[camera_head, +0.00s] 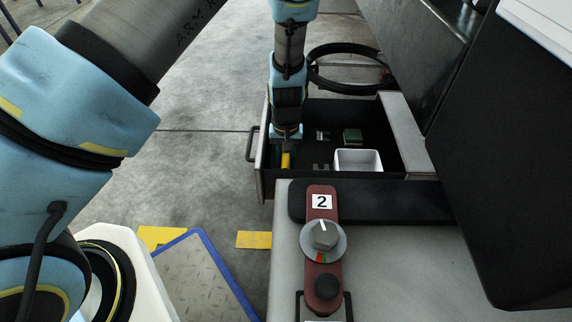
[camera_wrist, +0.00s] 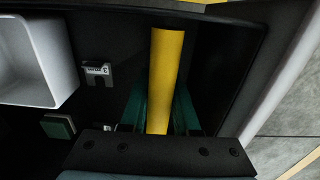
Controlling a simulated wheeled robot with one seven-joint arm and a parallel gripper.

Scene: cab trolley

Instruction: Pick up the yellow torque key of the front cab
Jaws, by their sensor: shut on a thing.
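The yellow torque key (camera_wrist: 165,75) is a long yellow bar standing between the green fingers of my gripper (camera_wrist: 160,112) in the wrist view. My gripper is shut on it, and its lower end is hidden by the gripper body. In the head view my gripper (camera_head: 286,146) reaches down into the left part of an open dark drawer (camera_head: 262,165). A short piece of the yellow key (camera_head: 286,160) shows just below it. I cannot tell whether the key touches the drawer floor.
The drawer also holds a white box (camera_head: 358,160), a green block (camera_head: 352,135) and small grey metal clips (camera_head: 321,135). A red-brown panel (camera_head: 322,200) marked 2, with a knob, stands in front. A black ring (camera_head: 345,48) lies behind. Drawer walls surround my gripper closely.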

